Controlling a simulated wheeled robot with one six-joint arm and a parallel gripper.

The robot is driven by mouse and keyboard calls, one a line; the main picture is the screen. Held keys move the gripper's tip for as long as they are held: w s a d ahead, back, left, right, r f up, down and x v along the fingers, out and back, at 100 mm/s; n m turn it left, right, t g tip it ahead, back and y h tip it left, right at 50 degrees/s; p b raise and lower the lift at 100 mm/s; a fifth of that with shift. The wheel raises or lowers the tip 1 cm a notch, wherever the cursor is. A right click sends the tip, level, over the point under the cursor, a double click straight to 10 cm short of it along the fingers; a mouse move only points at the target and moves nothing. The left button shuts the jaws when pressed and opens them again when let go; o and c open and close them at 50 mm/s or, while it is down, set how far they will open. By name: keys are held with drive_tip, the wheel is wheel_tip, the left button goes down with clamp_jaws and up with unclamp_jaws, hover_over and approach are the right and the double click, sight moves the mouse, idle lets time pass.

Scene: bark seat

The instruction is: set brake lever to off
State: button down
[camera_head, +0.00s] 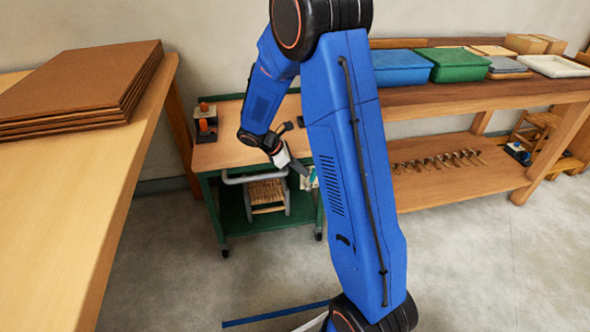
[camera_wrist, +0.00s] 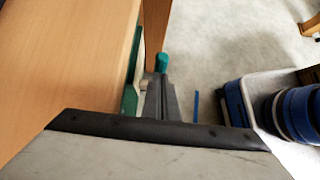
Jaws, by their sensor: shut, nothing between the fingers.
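The brake lever shows in the wrist view as a teal-green grip (camera_wrist: 161,62) just beyond my fingertips. It is beside the wooden top of the green-framed cart (camera_head: 208,195). In the wrist view my gripper (camera_wrist: 160,80) is shut, with its grey fingers together and nothing between them. I cannot tell whether the fingertips touch the grip. A pale plate (camera_wrist: 140,58) is on the cart's side, left of the grip; its markings are not readable. In the head view my gripper (camera_head: 302,170) is at the cart's right side, and my arm hides part of that area.
An orange-and-black device (camera_head: 207,122) stands on the cart, and a woven stool (camera_head: 266,191) is underneath. A table with brown sheets (camera_head: 85,85) is at left. A workbench with blue (camera_head: 402,68) and green bins (camera_head: 458,64) is at right. Open floor lies in front.

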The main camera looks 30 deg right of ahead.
drive_tip(key=shift+d, duration=0.3)
drive_tip(key=shift+s+d+r+t+y, duration=0.1)
drive_tip(key=shift+s+d+t+y, duration=0.1)
drive_tip(key=shift+d+y, duration=0.4)
drive_tip(key=shift+s+d+r+t+y, duration=0.1)
drive_tip(key=shift+s+d+t+y, duration=0.1)
drive_tip(key=shift+d+y, duration=0.4)
drive_tip(key=shift+s+d+f+t+y, duration=0.2)
drive_tip(key=shift+d+t+y, duration=0.05)
drive_tip(key=shift+d+y, duration=0.5)
drive_tip(key=shift+s+d+f+t+y, duration=0.15)
drive_tip(key=shift+s+d+t+y, duration=0.1)
drive_tip(key=shift+d+y, duration=0.45)
drive_tip(key=shift+y, duration=0.85)
drive_tip(key=shift+s+d+f, duration=0.2)
drive_tip(key=shift+d+f, duration=0.4)
drive_tip(key=shift+d, duration=0.15)
drive_tip(key=shift+s+d+f, duration=0.2)
drive_tip(key=shift+d+f, duration=0.45)
drive_tip(key=shift+d, duration=0.1)
drive_tip(key=shift+s+d+f, duration=0.2)
drive_tip(key=shift+d+f, duration=0.4)
drive_tip(key=shift+d, duration=0.15)
drive_tip(key=shift+s+f, duration=0.1)
drive_tip(key=shift+f, duration=0.05)
